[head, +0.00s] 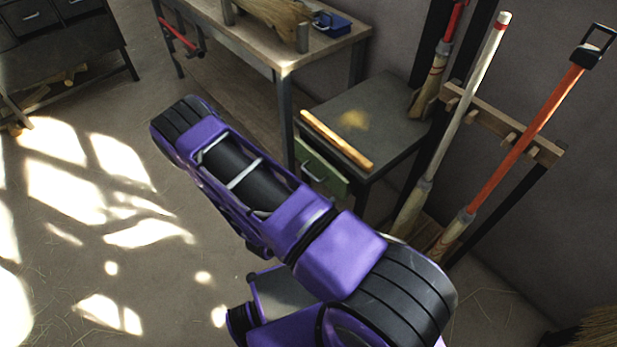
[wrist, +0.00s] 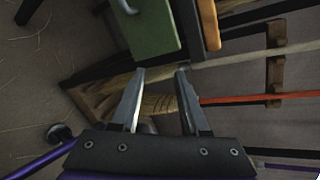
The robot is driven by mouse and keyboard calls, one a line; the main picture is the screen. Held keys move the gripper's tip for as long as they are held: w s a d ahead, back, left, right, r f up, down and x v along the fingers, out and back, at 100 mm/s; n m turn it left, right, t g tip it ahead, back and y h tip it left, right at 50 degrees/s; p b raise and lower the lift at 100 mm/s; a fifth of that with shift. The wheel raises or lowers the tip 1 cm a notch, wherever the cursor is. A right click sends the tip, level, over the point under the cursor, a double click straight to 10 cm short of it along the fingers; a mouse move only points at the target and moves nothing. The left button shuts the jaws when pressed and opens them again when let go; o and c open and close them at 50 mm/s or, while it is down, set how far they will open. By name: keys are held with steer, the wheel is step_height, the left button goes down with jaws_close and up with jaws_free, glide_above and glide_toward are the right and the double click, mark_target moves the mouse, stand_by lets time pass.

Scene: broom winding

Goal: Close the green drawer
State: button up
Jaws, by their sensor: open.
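The green drawer (head: 322,176) sits under the top of a small dark table in the head view, its front partly hidden by my arm. It has a dark handle (head: 312,172). In the wrist view the green front (wrist: 150,32) is at the top, with the handle (wrist: 125,6) at the picture's upper edge. How far the drawer stands out is hard to tell. My gripper (wrist: 160,72) is open and empty, its fingertips below the green front in the wrist picture and apparently apart from it. In the head view my gripper is hidden behind my arm.
A wooden strip (head: 337,139) lies along the edge of the dark table top (head: 385,110). Brooms with white (head: 467,100) and orange (head: 525,140) handles lean on a wooden rack (head: 545,150) to the right. A workbench (head: 275,50) stands behind. Floor at left is clear.

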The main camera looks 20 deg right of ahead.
mark_target(309, 173)
steer(key=a+f+n+t+y+b, duration=0.25)
steer(key=a+n+t+y, duration=0.25)
steer(key=n+t, duration=0.55)
steer(key=shift+n+g, duration=0.55)
steer(key=shift+g, duration=0.2)
steer(key=x, duration=1.1)
steer(key=b+x, duration=0.1)
steer(key=x, duration=0.5)
steer(key=shift+w+a+f, duration=0.25)
steer(key=shift+w, duration=0.2)
jaws_close()
